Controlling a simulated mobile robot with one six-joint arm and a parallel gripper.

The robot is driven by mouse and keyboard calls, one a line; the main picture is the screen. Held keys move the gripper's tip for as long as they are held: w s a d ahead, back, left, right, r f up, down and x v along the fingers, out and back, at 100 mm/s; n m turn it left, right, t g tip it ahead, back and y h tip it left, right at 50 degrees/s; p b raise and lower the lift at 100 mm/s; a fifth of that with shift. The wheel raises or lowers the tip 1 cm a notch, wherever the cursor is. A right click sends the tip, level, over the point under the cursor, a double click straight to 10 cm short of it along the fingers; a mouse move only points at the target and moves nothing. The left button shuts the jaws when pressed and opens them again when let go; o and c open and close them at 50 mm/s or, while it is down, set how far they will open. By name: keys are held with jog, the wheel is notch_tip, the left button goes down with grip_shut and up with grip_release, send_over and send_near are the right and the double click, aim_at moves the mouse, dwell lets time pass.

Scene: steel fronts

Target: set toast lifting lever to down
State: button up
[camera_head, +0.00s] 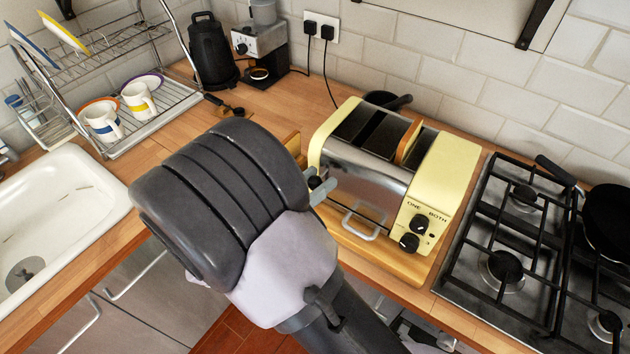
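A pale yellow toaster with a shiny metal side (365,190) stands on a wooden board on the counter. A slice of toast (408,142) sticks up from one of its slots. Two black knobs, labelled ONE and BOTH, are on its right end. My gripper (322,187) is at the toaster's left end, its grey finger parts mostly hidden behind my bulky dark wrist. A small dark knob beside the fingers may be the lifting lever; I cannot tell its height, or whether the fingers touch it or are open.
A gas hob (510,255) with a black pan (608,220) is to the right. A sink (55,215) and a dish rack (150,110) with mugs are to the left. A kettle (211,52) and coffee machine (262,40) stand behind. A tiled wall closes the back.

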grip_shut()
dwell(1.2)
